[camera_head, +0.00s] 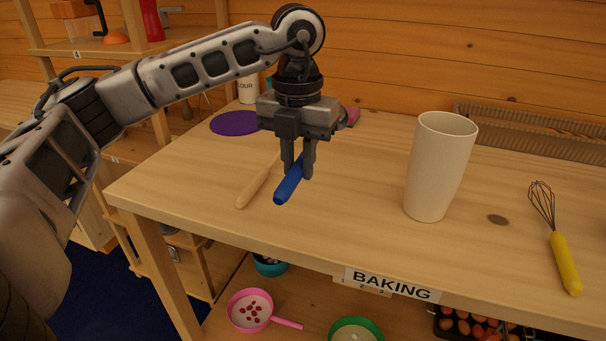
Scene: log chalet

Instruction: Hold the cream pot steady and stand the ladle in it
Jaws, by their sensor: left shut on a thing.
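The cream pot (437,170) is a tall, tapering vessel standing upright on the table, right of centre. My left gripper (297,174) is left of the pot, pointing down, and is shut on a blue handle (290,186) low over the table. The far end of this blue-handled utensil is hidden behind the gripper, so I cannot tell from its head whether it is the ladle. Whether it touches the table is unclear. My right gripper is not in view, and nothing is holding the pot.
A pale wooden stick-like handle (257,183) lies just left of the blue one. A purple disc (235,123) lies behind. A whisk (561,250) with a yellow handle lies at the right. A brown woven tray (540,133) is at the back. Table between gripper and pot is clear.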

